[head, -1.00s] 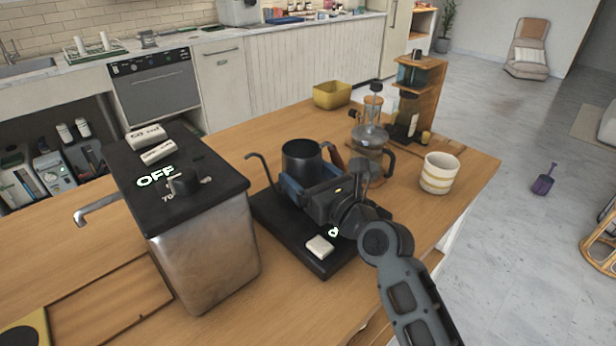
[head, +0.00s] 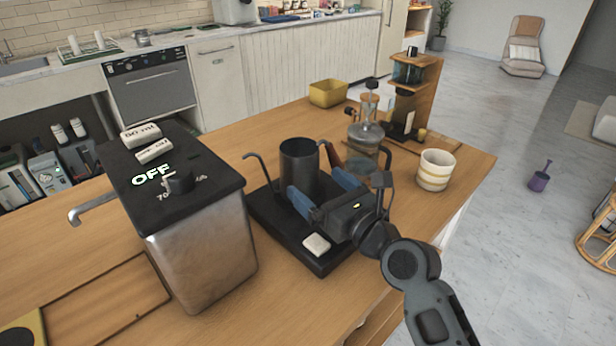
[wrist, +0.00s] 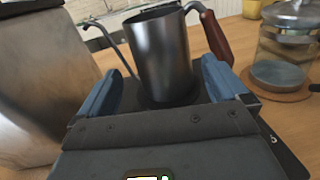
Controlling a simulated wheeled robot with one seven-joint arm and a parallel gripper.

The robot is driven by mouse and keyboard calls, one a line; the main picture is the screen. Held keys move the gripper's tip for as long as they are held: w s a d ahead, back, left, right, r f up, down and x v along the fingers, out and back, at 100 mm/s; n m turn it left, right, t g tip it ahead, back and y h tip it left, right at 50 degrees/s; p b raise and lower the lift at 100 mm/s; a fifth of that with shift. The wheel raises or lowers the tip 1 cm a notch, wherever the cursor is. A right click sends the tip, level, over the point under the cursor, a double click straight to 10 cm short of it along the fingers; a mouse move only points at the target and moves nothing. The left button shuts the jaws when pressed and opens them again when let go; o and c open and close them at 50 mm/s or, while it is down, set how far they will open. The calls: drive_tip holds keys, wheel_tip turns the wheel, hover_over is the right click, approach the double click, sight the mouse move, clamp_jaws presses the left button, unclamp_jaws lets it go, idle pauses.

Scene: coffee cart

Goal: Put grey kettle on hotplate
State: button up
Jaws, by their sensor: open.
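The grey kettle (head: 299,165) is a dark metal cylinder with a thin gooseneck spout on the left and a brown handle on the right. It stands upright on the far part of the black hotplate (head: 262,208), which has a white button at its near corner. In the wrist view the kettle (wrist: 163,55) stands just beyond my fingers. My gripper (head: 322,188) is open, its blue fingers apart on the near side of the kettle, low over the hotplate. In the wrist view the gripper (wrist: 160,88) has nothing between its fingertips. The kettle's base is partly hidden.
A steel water boiler (head: 205,250) reading OFF stands left of the hotplate. A glass press (head: 366,140) is right of the kettle, near a striped cup (head: 436,170). A yellow bin (head: 329,93) and wooden stand (head: 425,90) are behind. A wooden tray (head: 105,305) lies front left.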

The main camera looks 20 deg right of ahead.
drive_tip(key=s, duration=0.4)
drive_tip(key=s+d, duration=0.1)
drive_tip(key=s, duration=0.1)
drive_tip(key=shift+s+d+b, duration=0.1)
drive_tip(key=shift+s+b, duration=0.15)
drive_tip(key=shift+b, duration=0.05)
idle(0.9)
